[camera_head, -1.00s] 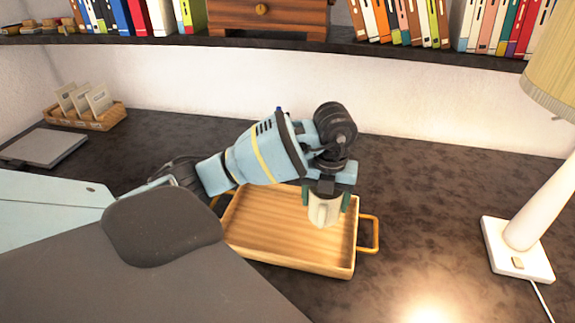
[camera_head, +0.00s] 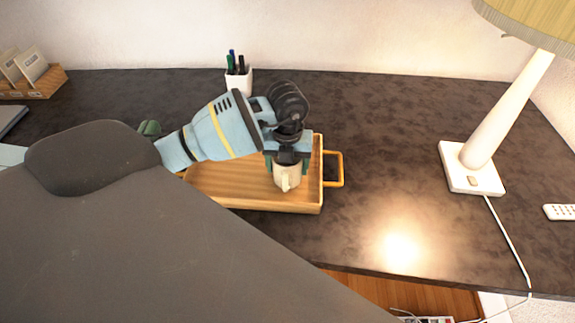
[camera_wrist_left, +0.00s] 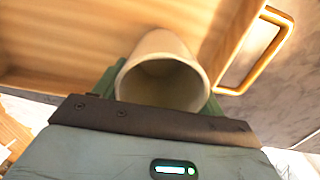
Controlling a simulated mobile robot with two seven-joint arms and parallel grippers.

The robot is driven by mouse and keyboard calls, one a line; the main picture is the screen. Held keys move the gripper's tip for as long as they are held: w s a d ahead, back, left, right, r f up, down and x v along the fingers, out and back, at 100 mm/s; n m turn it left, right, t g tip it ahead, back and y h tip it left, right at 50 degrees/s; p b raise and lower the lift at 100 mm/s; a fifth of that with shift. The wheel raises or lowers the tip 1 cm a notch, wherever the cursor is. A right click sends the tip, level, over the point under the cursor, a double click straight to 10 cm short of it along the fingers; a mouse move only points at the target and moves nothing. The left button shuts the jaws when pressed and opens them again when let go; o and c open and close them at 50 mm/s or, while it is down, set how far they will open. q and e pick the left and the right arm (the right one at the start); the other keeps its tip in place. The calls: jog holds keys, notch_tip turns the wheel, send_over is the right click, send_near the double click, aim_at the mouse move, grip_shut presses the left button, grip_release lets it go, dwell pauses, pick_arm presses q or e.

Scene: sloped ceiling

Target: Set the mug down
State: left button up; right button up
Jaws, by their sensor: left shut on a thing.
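A cream mug (camera_head: 287,178) is held by my left gripper (camera_head: 287,163) at the right end of a wooden tray (camera_head: 225,187). The gripper's green fingers are shut on the mug from both sides. In the left wrist view the mug (camera_wrist_left: 162,75) shows its open, empty mouth between the fingers, with the tray floor (camera_wrist_left: 70,40) beyond it. The mug looks upright in the head view. I cannot tell whether its base touches the tray floor. My right gripper is not in view.
A white lamp (camera_head: 490,130) stands on the dark desk to the right, its cord running over the front edge. A pen cup (camera_head: 239,80) stands behind the tray. The desk between tray and lamp is clear. The tray has a yellow handle (camera_head: 333,169).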

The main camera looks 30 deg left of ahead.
pick_arm(q)
jog(key=shift+f, duration=0.3)
jog(key=shift+f, duration=0.15)
jog(key=o, duration=1.2)
jog(key=shift+c, duration=0.2)
notch_tip(320, 180, up, 12)
jog(key=shift+p, duration=0.35)
